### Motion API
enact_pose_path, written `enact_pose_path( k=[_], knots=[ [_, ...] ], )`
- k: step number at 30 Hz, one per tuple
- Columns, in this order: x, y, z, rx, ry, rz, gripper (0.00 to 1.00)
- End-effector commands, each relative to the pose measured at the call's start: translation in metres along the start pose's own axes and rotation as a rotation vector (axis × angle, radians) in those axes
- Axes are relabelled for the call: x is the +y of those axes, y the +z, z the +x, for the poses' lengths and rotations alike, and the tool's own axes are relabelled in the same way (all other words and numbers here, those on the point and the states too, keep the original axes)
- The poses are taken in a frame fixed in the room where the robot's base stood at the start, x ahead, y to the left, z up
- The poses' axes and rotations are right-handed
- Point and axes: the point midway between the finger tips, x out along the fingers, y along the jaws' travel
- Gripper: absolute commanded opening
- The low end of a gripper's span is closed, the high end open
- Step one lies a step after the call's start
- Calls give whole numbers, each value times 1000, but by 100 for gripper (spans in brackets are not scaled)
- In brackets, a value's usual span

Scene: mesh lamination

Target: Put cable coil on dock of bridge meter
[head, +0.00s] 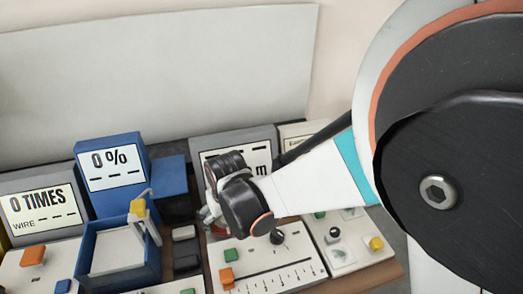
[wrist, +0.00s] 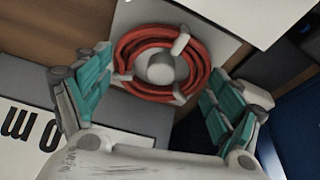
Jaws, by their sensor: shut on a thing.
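The cable coil (wrist: 128,55) is a red ring of wound cable with a pale grey hub and pale clips, seen in the wrist view. My gripper (wrist: 155,82) has its teal-padded fingers on either side of the coil and is shut on it. A pale square plate (wrist: 215,42) shows behind the coil; I cannot tell whether they touch. In the head view my gripper (head: 212,212) is in front of a grey display unit (head: 203,143) whose screen ends in "m". My wrist hides most of the coil there. I cannot tell which unit is the bridge meter, nor see its dock clearly.
A blue unit reading 0 % (head: 109,166) and an open blue box (head: 119,281) stand left of my gripper. A "0 TIMES" display (head: 37,208) is at far left. A slider panel (head: 285,271) and a knob panel (head: 350,255) lie in front and right.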

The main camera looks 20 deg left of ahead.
Motion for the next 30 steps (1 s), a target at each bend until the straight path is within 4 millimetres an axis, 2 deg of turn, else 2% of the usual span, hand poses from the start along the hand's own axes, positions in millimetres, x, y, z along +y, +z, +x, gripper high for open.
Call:
enact_pose_path(
  k=[10,11,12,25,30],
  knots=[
    [0,1,3,0,0,0,59],
    [0,0,2,0,0,0,92],
    [0,0,2,0,0,0,100],
    [0,0,1,0,0,0,100],
    [2,-4,-11,0,0,2,100]
  ],
)
